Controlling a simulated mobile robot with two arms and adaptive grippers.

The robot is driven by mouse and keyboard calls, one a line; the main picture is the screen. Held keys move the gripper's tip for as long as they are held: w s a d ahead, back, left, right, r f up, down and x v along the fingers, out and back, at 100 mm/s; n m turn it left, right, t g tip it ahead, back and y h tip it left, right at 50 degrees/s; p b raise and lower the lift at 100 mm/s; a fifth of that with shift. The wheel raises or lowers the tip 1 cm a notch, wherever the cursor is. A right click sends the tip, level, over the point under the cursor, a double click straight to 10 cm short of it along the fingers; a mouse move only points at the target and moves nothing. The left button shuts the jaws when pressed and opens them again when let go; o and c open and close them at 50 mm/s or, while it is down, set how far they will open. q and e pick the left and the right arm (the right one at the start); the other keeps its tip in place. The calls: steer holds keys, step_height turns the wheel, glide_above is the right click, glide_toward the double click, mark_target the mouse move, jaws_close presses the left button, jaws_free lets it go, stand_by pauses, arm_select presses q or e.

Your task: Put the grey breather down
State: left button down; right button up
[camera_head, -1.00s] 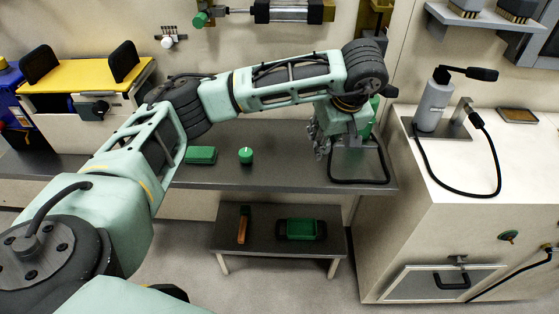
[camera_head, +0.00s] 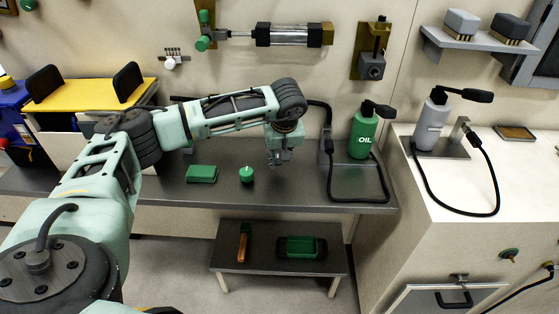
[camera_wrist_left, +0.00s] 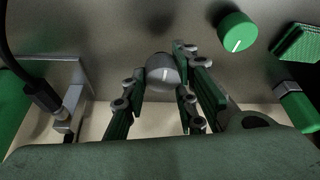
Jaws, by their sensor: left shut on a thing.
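My left gripper (camera_head: 275,160) is low over the steel bench (camera_head: 225,190), right of a green round breather (camera_head: 246,174). In the left wrist view my left gripper (camera_wrist_left: 170,85) is shut on the grey breather (camera_wrist_left: 162,72), a round grey cap with a white line on top. The green breather (camera_wrist_left: 237,31) stands apart from it there. In the head view the grey breather cannot be made out behind the fingers. Whether it touches the bench I cannot tell. My right gripper is not in view.
A green block (camera_head: 201,174) lies left on the bench. A green oil bottle (camera_head: 362,133) and a black hose (camera_head: 355,199) are on the right. A low table (camera_head: 262,258) stands in front. The bench front around the gripper is clear.

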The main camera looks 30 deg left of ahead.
mark_target(280, 162)
arm_select(q)
step_height(280, 162, down, 4)
steer(key=shift+r+p, duration=0.15)
steer(key=shift+p, duration=0.15)
steer(key=c, duration=1.4)
jaws_free()
steer(key=b+v, duration=0.1)
steer(key=v, duration=1.1)
